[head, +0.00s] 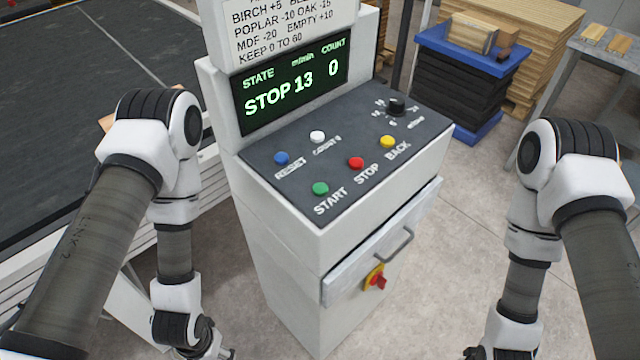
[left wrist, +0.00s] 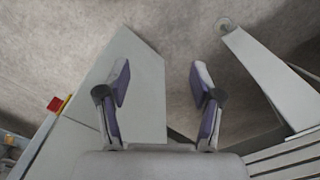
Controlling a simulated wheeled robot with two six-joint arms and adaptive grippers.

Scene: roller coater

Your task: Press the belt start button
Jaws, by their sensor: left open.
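The control console (head: 290,240) stands in the middle of the head view. The green START button (head: 320,188) is at the front left of its sloped dark panel. The display (head: 292,84) reads STATE STOP, 13 m/min and COUNT 0. My left gripper (left wrist: 160,90) is open and empty, with grey floor and the console's side beyond its fingers. In the head view it hangs low, left of the console and well below the panel, only partly visible. My right arm hangs at the right; its gripper's fingers are out of the frame.
Beside START are the red STOP (head: 356,163), yellow BACK (head: 387,142), blue RESET (head: 281,158) and white (head: 317,137) buttons, and a black knob (head: 396,106). A drawer handle (head: 394,246) and red-yellow switch (head: 375,279) are on the front. The dark belt (head: 60,110) lies left.

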